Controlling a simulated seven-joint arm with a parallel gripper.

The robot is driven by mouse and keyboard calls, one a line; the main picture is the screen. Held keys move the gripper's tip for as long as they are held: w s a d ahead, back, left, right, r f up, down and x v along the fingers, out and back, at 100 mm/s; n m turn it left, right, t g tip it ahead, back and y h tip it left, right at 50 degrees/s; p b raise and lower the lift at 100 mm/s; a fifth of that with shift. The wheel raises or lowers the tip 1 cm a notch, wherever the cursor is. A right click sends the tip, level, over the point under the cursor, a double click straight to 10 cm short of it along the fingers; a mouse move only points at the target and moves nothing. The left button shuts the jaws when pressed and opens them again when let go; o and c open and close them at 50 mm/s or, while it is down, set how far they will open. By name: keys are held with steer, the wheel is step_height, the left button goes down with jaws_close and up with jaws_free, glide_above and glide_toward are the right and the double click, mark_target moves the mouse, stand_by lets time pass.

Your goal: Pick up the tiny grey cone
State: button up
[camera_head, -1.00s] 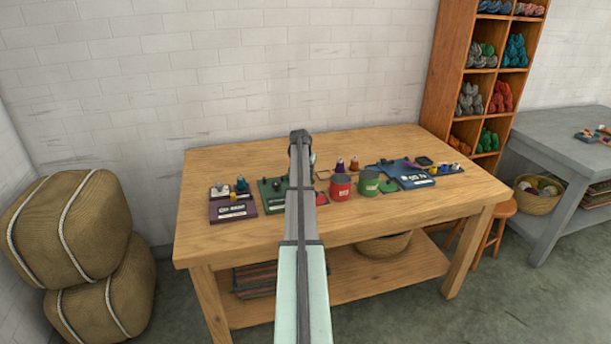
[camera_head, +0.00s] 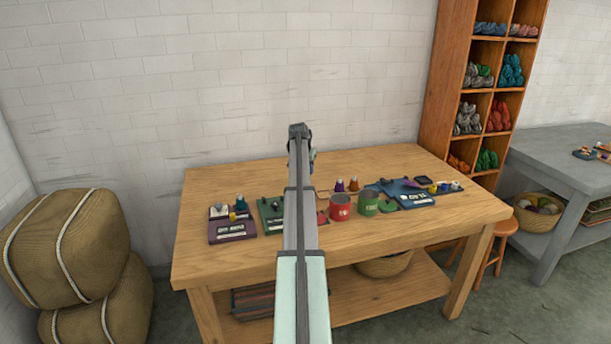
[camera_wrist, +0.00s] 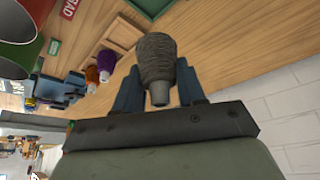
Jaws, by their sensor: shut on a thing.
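In the wrist view, a grey yarn cone (camera_wrist: 157,60) with a pale grey end sits between the two dark fingers of my gripper (camera_wrist: 158,88). The gripper is shut on it, and the table surface shows beyond it. In the head view, my gripper (camera_head: 302,135) is above the back part of the wooden table (camera_head: 230,190). My own arm covers most of the gripper there, and I cannot make out the cone.
A red tin (camera_head: 340,207) and a green tin (camera_head: 368,203) stand right of my arm. Purple (camera_head: 339,185) and orange (camera_head: 353,184) cones stand behind them. A purple tray (camera_head: 232,229) is at left, a blue tray (camera_head: 405,194) at right.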

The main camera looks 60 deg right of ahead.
steer(key=shift+r, duration=2.2)
